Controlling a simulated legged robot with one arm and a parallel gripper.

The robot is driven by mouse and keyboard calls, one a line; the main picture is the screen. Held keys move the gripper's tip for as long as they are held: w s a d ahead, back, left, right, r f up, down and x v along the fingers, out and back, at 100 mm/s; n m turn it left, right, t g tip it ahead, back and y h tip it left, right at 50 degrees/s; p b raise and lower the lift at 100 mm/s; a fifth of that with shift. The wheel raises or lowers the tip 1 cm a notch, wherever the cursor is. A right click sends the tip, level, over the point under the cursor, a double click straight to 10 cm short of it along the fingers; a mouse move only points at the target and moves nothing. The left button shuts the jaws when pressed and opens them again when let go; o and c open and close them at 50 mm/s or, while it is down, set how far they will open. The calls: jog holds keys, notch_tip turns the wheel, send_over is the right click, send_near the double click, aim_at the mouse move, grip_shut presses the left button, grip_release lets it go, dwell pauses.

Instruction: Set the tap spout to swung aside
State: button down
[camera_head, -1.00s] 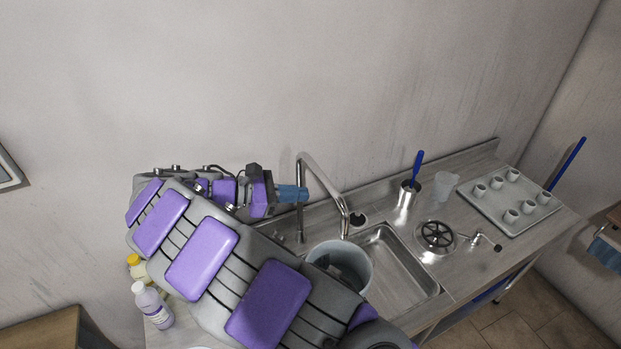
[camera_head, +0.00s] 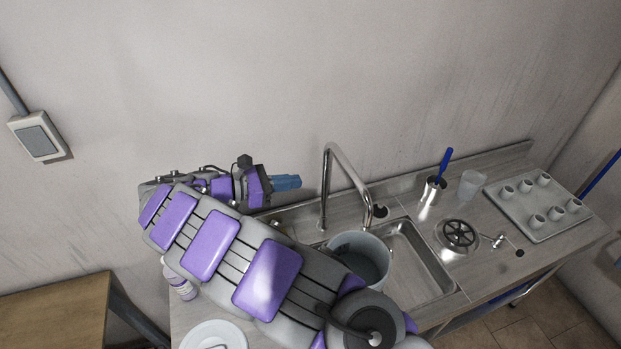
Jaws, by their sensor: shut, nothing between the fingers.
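The tap spout (camera_head: 349,172) is a tall chrome bent tube at the back of the sink. My gripper (camera_head: 298,182), with blue fingers, is shut and empty. It points right, to the left of the tap's upright, with a gap of wall visible between them. The sink basin (camera_head: 432,262) is steel. My arm hides the left part of the counter and the lower tap surroundings.
The grey bucket (camera_head: 372,262) stands at the sink's left. A metal cup with a blue brush (camera_head: 433,190), a clear cup (camera_head: 471,186), a round black-spoked fitting (camera_head: 459,235) and a tray of small cups (camera_head: 528,232) stand right. A bottle (camera_head: 182,288) and white plate (camera_head: 214,336) are near my arm.

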jog(key=p+x, duration=0.1)
jog(key=x, duration=1.2)
jog(key=shift+d, duration=0.15)
